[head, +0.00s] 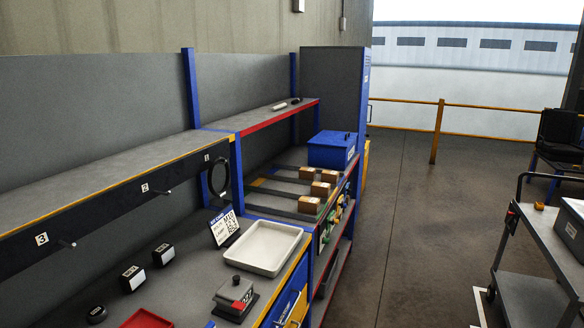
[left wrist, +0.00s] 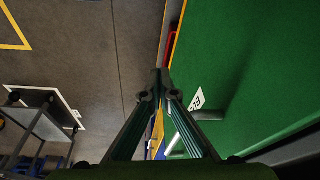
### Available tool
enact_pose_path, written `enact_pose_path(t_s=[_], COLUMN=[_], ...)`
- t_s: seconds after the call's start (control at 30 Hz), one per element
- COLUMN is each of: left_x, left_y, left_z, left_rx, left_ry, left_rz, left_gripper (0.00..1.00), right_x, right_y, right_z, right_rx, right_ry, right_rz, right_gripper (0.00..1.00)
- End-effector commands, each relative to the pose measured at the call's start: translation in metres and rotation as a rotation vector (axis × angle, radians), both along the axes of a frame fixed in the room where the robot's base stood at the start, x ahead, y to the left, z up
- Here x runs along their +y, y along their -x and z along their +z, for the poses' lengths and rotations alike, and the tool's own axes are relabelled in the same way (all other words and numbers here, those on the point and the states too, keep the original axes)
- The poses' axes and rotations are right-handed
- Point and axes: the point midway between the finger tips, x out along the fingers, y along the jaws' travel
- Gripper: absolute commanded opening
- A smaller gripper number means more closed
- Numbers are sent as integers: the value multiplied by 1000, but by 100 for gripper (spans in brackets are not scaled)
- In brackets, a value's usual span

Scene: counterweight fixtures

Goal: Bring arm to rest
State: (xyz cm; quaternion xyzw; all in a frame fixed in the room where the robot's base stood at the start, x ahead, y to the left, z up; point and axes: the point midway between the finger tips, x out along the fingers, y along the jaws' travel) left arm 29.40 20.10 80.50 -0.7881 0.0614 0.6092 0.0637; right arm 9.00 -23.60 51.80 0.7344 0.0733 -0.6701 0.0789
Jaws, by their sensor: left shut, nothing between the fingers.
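My left gripper (left wrist: 160,82) shows in the left wrist view, pointing away from the camera. Its two fingers meet at the tips and hold nothing. A large green surface (left wrist: 250,75) fills the right side of that view, beside the fingers. A white label with dark marks (left wrist: 197,99) and a grey bar-like handle are on it. I cannot tell how far the fingertips are from this surface. Neither of my grippers shows in the head view.
In the head view, a workbench holds a white tray (head: 262,247), a grey block with a red part (head: 236,298) and a sign (head: 224,226). Beyond stand cartons and a blue box (head: 332,149). A grey cart (head: 541,236) stands at right. The floor (head: 410,220) between is clear.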

Motion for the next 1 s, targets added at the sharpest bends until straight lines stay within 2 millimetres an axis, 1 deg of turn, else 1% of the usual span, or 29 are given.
enact_pose_path(t_s=[0.03, 0.07, 0.1, 0.17, 0.2, 0.27, 0.3, 0.37, 0.4, 0.5, 0.6, 0.7, 0.83, 0.9, 1.0], left_x=[0, 0, 1, 2, 3, 4, 6, 8, 10, 16, 22, 27, 32, 33, 34], left_y=[4, 7, 11, 20, 27, 40, 49, 66, 78, 111, 145, 173, 195, 201, 204], left_z=[-37, -55, -81, -119, -143, -179, -201, -234, -254, -300, -336, -359, -374, -376, -377], left_rx=[18, 24, 32, 45, 54, 66, 75, 89, 96, 118, 136, 150, 159, 161, 161], left_ry=[-2, -3, -3, -5, -6, -7, -8, -10, -11, -14, -16, -19, -21, -21, -21], left_rz=[-2, -3, -5, -7, -9, -12, -14, -17, -19, -23, -27, -31, -35, -36, -36], left_gripper=[0, 0, 0, 0, 0, 0, 0, 0, 0, 0, 0, 0, 0, 0, 0], right_x=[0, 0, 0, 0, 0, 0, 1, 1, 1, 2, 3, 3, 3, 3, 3], right_y=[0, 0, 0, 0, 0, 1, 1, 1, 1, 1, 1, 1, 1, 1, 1], right_z=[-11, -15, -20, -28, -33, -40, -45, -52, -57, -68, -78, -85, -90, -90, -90], right_rx=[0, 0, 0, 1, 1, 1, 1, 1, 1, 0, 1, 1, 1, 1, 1], right_ry=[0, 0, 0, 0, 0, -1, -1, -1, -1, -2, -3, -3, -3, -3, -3], right_rz=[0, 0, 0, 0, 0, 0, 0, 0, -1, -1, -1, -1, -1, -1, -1], right_gripper=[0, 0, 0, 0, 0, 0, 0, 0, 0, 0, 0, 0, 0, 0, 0])
